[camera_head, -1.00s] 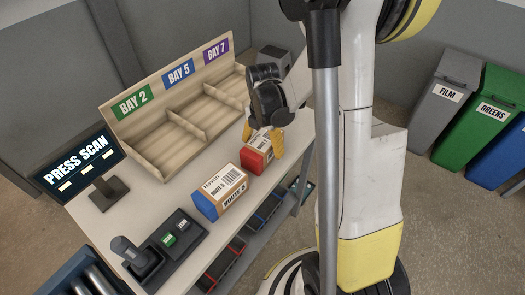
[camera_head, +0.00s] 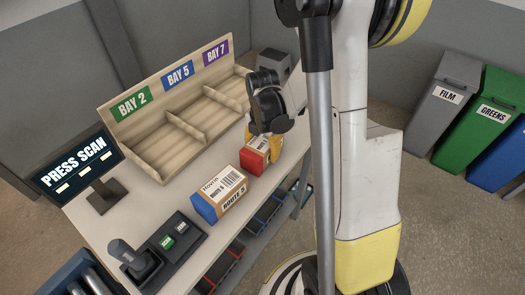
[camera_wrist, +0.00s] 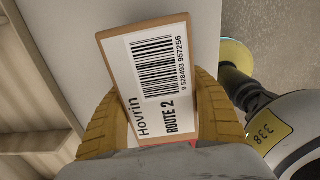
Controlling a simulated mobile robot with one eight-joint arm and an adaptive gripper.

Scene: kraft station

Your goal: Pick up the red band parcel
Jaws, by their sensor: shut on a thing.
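The red band parcel (camera_head: 254,157) is a small cardboard box with a red end, at the right part of the table. In the wrist view its top label (camera_wrist: 155,75) reads Hovrin, Route 2, with a barcode. My gripper (camera_head: 262,145) comes down on it from above. Its yellow fingers press on both sides of the parcel, and it is shut on it (camera_wrist: 160,115). Whether the parcel touches the table is hard to tell. In the wrist view, only a sliver of red shows by the palm.
A blue-ended parcel (camera_head: 220,193) marked Route 5 stands just left of it. Behind is a wooden rack (camera_head: 160,167) with Bay 2, Bay 5 and Bay 7. A Press Scan screen (camera_head: 80,165) and a scanner station (camera_head: 165,244) are at left. Bins stand at the far right.

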